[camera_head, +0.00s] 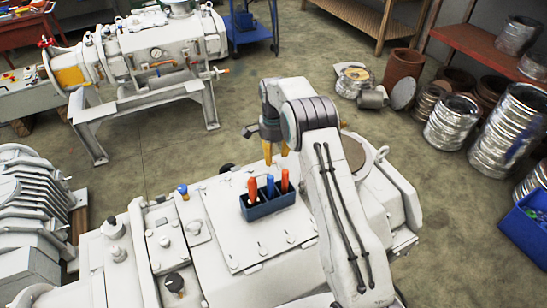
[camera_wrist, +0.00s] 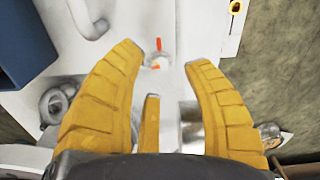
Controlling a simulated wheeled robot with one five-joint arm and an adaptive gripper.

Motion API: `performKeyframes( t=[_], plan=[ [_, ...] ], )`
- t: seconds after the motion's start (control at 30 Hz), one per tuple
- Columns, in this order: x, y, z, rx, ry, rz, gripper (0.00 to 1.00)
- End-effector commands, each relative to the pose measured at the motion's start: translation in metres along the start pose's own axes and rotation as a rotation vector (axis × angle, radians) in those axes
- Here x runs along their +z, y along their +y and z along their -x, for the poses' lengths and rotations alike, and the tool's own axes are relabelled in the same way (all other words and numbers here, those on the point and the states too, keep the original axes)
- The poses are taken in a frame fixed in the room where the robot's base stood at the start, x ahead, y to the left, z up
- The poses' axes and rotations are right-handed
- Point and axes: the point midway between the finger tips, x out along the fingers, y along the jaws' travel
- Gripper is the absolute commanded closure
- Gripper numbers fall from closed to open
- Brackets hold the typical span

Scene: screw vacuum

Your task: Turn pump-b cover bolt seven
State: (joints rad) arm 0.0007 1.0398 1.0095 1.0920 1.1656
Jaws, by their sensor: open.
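A white pump (camera_head: 225,230) fills the foreground of the head view, with a flat cover plate and several small bolts on top. No label shows which pump is pump-b or which bolt is seven. My gripper (camera_head: 276,154) hangs over the far side of this pump, its yellow fingers pointing down. In the wrist view my gripper (camera_wrist: 165,62) is open and empty, with a third finger between the two large ones. A small bolt head (camera_wrist: 159,62) with red marks shows between the fingertips on the white surface. Contact cannot be told.
A dark blue tray (camera_head: 268,211) with red and blue handled tools stands on the cover, left of my arm. Its likely edge shows at the left in the wrist view (camera_wrist: 25,45). Another pump (camera_head: 150,60) stands behind left. Metal cans and pots (camera_head: 455,122) stand right.

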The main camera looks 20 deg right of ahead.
Motion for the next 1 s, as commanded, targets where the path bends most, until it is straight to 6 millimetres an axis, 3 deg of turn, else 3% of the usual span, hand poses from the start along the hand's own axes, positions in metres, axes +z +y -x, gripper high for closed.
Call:
performKeyframes(
  t=[0.3,0.67,1.0],
  plan=[
    [0.0,0.0,-0.022,0.001,0.0,0.001,0.55],
    [0.0,0.0,-0.024,0.0,0.0,0.002,0.54],
    [0.0,0.0,-0.024,0.0,0.0,0.002,0.84]
  ],
)
